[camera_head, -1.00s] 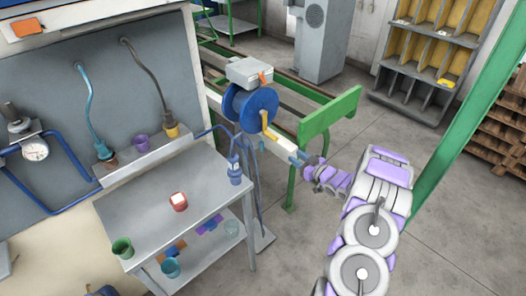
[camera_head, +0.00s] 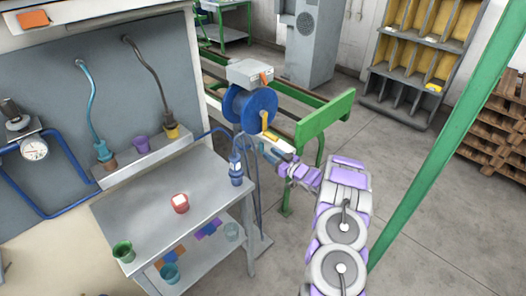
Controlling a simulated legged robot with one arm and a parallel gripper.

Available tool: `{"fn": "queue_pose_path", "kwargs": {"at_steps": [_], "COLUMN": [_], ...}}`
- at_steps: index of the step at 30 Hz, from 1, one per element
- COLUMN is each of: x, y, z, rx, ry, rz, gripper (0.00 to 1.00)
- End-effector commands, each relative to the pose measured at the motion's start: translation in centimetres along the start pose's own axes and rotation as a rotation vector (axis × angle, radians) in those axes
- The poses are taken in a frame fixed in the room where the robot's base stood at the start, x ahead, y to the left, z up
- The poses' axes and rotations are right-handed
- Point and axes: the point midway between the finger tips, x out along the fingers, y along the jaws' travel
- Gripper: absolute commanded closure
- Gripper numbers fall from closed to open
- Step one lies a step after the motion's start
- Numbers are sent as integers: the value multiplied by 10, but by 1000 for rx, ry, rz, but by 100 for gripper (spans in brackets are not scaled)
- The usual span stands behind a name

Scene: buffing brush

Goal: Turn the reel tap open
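The blue reel (camera_head: 236,104) stands on a light beam beyond the workbench. A grey box (camera_head: 250,72) with a small orange tab (camera_head: 266,77) sits on top of it. A yellow piece (camera_head: 265,121) shows at the reel's right front. I cannot tell for sure which small part is the tap. My gripper (camera_head: 266,153) is just below and right of the reel, at the end of my white and purple arm. It is close to the reel's lower side, but contact cannot be made out. Its fingers are too small to read.
A green frame (camera_head: 325,118) stands right behind my arm. A grey workbench (camera_head: 150,215) with cups and a blue bottle (camera_head: 235,172) is left of my gripper. A blue hose hangs below the reel. A green post crosses the right side; floor between is clear.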

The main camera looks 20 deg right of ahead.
Motion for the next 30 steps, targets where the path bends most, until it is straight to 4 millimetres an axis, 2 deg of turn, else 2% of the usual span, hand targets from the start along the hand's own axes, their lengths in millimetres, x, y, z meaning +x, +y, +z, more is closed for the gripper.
{"fn": "queue_pose_path", "kwargs": {"at_steps": [3, 11, 17, 23, 30], "x": [21, 52, 61, 60, 58], "y": [5, 5, 0, 2, 7], "z": [3, 3, 0, 1, 3], "rx": [-1, 2, -3, 1, 6], "ry": [3, 2, 0, 0, 1], "rz": [0, 1, 1, 2, 3], "gripper": [63, 63, 63, 63, 86]}}
